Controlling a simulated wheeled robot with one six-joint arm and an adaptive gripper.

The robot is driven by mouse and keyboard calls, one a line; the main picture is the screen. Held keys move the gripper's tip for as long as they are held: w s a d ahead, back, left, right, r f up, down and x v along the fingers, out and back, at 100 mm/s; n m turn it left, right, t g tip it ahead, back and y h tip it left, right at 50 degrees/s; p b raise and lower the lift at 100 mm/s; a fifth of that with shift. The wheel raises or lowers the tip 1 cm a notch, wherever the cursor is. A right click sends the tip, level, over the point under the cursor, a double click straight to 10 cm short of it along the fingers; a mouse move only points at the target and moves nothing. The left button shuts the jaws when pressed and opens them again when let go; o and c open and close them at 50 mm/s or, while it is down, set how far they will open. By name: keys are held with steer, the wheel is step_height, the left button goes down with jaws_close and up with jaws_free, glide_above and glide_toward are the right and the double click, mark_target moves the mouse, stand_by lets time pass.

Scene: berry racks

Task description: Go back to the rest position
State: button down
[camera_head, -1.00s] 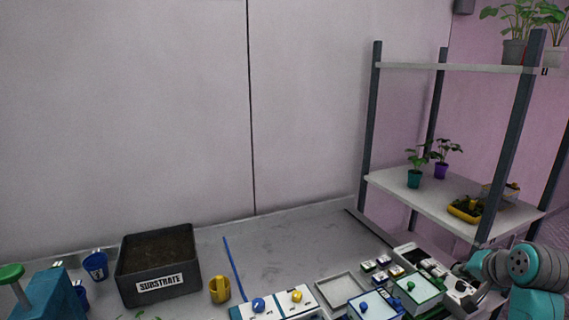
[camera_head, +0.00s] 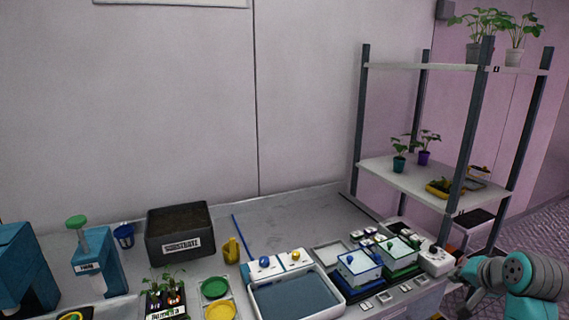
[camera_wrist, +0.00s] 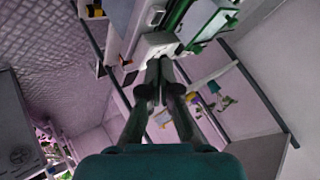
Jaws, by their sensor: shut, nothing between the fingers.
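My gripper (camera_wrist: 160,95) shows in the wrist view with its two dark fingers together and nothing between them. A white device (camera_wrist: 158,45) appears just beyond the fingertips in that view; I cannot tell how far off it is. In the head view, part of my teal and grey arm is at the lower right, beside the table's right end and in front of the rack (camera_head: 390,170). I cannot make out the fingers there.
The table holds a substrate box (camera_head: 180,231), a blue-grey tray (camera_head: 297,297), a yellow cup (camera_head: 231,250) and small boxes with blue (camera_head: 358,267) and green (camera_head: 401,249) trim. Potted plants stand on the rack. The table's back middle is clear.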

steer(key=s+a+f+n+t, duration=0.1)
steer(key=s+a+f, duration=0.2)
steer(key=a+f, duration=0.35)
steer(key=s+a+f, duration=0.3)
steer(key=f, duration=0.7)
steer(key=s+a+f+n+t, duration=0.1)
steer(key=s+a+f, duration=0.3)
steer(key=s, duration=0.2)
steer(key=s+a+f+n+t, duration=0.1)
steer(key=s+a+f, duration=0.3)
steer(key=s, duration=0.2)
steer(key=s+a+n+t, duration=0.1)
steer(key=s+a+n, duration=0.35)
steer(key=s, duration=1.25)
steer(key=s+a+r+n, duration=0.1)
steer(key=s+a+r, duration=0.1)
steer(key=s+r, duration=0.2)
steer(key=s+a+r+n+t, duration=0.1)
steer(key=s+r, duration=0.4)
steer(key=s, duration=0.5)
steer(key=shift+s+a+r+t+y, duration=0.2)
steer(key=shift+a+r+t+y, duration=0.1)
steer(key=shift+a, duration=0.2)
